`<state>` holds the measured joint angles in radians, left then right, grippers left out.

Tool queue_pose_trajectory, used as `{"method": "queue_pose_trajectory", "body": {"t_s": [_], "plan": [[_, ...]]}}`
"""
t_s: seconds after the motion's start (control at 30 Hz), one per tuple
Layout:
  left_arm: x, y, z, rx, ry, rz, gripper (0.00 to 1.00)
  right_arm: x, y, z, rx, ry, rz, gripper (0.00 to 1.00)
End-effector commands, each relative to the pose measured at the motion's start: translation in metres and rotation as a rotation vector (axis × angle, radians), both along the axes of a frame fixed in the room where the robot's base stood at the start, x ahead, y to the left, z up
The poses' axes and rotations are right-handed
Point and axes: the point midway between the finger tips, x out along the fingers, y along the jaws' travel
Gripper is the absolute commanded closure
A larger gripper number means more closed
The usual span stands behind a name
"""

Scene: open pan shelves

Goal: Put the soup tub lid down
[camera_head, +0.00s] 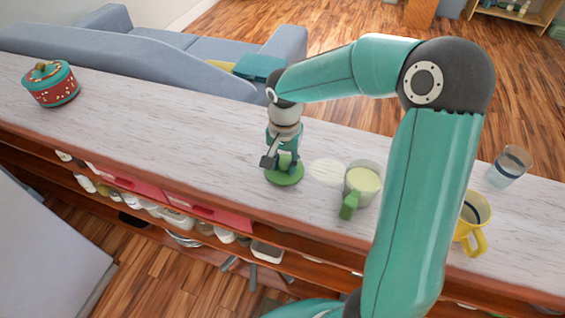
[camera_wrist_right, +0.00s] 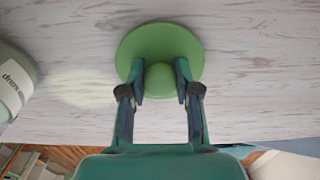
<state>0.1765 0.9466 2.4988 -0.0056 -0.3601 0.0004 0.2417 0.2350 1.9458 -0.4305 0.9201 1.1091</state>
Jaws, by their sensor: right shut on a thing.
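The soup tub lid (camera_head: 287,180) is a green disc with a round knob, over the pale wood-grain counter. My right gripper (camera_head: 283,158) points down at it. In the right wrist view the two fingers of the gripper (camera_wrist_right: 160,88) are on either side of the knob, shut on it, and the lid (camera_wrist_right: 160,42) lies flat beyond them. I cannot tell whether the lid touches the counter. The open soup tub (camera_head: 362,182), with pale green contents and a green handle, stands to the right; its side with lettering shows in the right wrist view (camera_wrist_right: 12,88). My left gripper is not in view.
A pale round patch (camera_head: 327,172) lies on the counter (camera_head: 180,130) between lid and tub. A yellow mug (camera_head: 470,226) and a glass (camera_head: 508,167) stand further right, a red and green pot (camera_head: 52,88) far left. The counter between pot and lid is clear.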

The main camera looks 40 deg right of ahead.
Motion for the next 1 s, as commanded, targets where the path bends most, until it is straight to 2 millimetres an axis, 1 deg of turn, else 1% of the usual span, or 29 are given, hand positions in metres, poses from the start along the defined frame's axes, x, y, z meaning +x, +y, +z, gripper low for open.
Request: {"method": "queue_pose_trajectory", "body": {"t_s": [0.03, 0.17, 0.43, 0.57, 0.67, 0.77, 1.0], "plan": [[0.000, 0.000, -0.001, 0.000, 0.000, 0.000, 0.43, 0.000, 0.000, -0.001, 0.000, 0.000, 0.000, 0.65], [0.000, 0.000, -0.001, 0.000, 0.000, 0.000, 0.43, 0.000, 0.000, -0.001, 0.000, 0.000, 0.000, 0.43], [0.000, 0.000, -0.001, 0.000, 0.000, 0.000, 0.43, 0.000, 0.000, -0.001, 0.000, 0.000, 0.000, 0.43], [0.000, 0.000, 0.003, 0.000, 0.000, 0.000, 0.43, 0.000, 0.000, 0.004, 0.000, 0.000, 0.000, 0.43], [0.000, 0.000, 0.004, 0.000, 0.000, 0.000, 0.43, 0.001, 0.000, 0.014, -0.001, -0.003, 0.000, 0.43], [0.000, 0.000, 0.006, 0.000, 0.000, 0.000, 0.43, 0.001, 0.000, 0.031, -0.001, -0.004, 0.000, 0.43], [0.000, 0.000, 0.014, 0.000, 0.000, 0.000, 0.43, 0.001, 0.000, 0.080, -0.001, -0.005, 0.001, 0.43]]}}
